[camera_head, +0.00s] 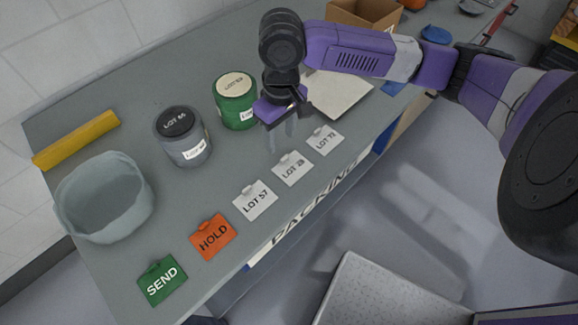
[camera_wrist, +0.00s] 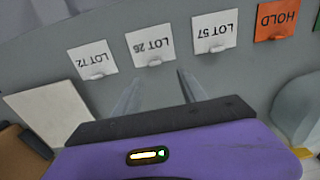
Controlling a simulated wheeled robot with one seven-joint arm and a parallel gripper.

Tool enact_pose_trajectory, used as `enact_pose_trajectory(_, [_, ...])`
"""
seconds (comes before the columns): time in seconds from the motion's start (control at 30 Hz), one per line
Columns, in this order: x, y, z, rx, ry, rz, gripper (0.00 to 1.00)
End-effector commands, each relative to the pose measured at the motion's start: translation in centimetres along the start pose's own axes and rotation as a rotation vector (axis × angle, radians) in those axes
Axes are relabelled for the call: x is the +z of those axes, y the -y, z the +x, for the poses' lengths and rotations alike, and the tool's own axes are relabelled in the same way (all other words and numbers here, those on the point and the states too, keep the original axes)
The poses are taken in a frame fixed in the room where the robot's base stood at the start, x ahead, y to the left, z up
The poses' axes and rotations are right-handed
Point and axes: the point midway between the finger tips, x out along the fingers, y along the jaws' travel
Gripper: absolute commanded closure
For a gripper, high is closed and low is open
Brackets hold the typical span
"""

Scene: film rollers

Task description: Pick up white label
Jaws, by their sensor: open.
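Three white labels lie in a row along the table's front edge. They read LOT 57 (camera_head: 255,200), LOT 28 or 26 (camera_head: 292,169) and LOT 72 (camera_head: 324,140). In the wrist view the same labels, LOT 57 (camera_wrist: 214,32), the middle one (camera_wrist: 150,46) and LOT 72 (camera_wrist: 92,60), appear upside down, each with a small raised tab. My gripper (camera_head: 283,128) is open and empty, above the table behind the middle and LOT 72 labels. In the wrist view its fingers (camera_wrist: 158,84) point toward the middle label, apart from it.
An orange HOLD label (camera_head: 213,237) and a green SEND label (camera_head: 162,281) continue the row. A grey LOT jar (camera_head: 185,150), a green jar (camera_head: 234,107), a grey bowl (camera_head: 104,200) and a yellow bar (camera_head: 76,139) stand behind. A cardboard box (camera_head: 365,14) is at the back.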

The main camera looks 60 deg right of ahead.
Motion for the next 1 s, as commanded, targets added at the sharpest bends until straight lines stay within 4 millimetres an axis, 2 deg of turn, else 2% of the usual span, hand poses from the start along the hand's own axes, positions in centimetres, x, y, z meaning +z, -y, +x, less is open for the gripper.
enact_pose_trajectory(0.03, [0.4, -0.8, 0.2, 0.018, 0.014, 0.008, 0.51])
enact_pose_trajectory(0.13, [0.7, -1.3, 0.9, 0.029, 0.026, 0.014, 0.51])
enact_pose_trajectory(0.37, [0.7, -1.2, 3.1, 0.027, 0.023, 0.013, 0.51])
enact_pose_trajectory(0.7, [0.9, -0.8, 7.5, 0.025, 0.023, 0.011, 0.51])
enact_pose_trajectory(1.0, [0.9, -0.8, 7.9, 0.026, 0.020, 0.010, 0.51])
